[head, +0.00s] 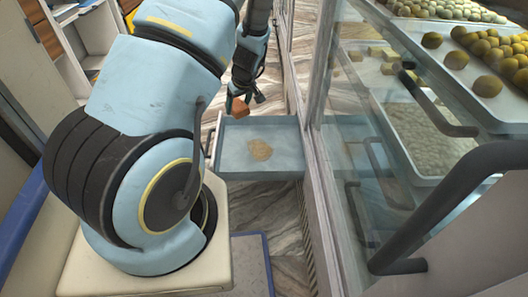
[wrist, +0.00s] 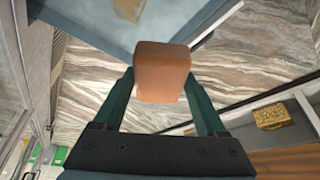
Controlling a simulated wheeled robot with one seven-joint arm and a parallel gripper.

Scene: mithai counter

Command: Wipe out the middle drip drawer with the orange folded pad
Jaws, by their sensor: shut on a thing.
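The orange folded pad (wrist: 162,72) is held between the two fingers of my gripper (wrist: 160,92), which is shut on it. In the head view the pad (head: 241,108) is a small orange block at the fingertips, above the drawer's back left corner. The drip drawer (head: 282,168) is pulled out from the glass counter, a blue-grey tray with a tan stain (head: 259,150) on its floor. The pad appears apart from the stain. In the wrist view the drawer (wrist: 95,22) shows at the top, with part of a tan patch (wrist: 128,9).
The glass counter (head: 345,180) with dark handles (head: 430,225) stands to the right of the drawer. Trays of round sweets (head: 485,60) sit inside it. The marble-patterned floor (head: 265,205) shows below the drawer. A yellow patterned box (wrist: 272,115) is at the right in the wrist view.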

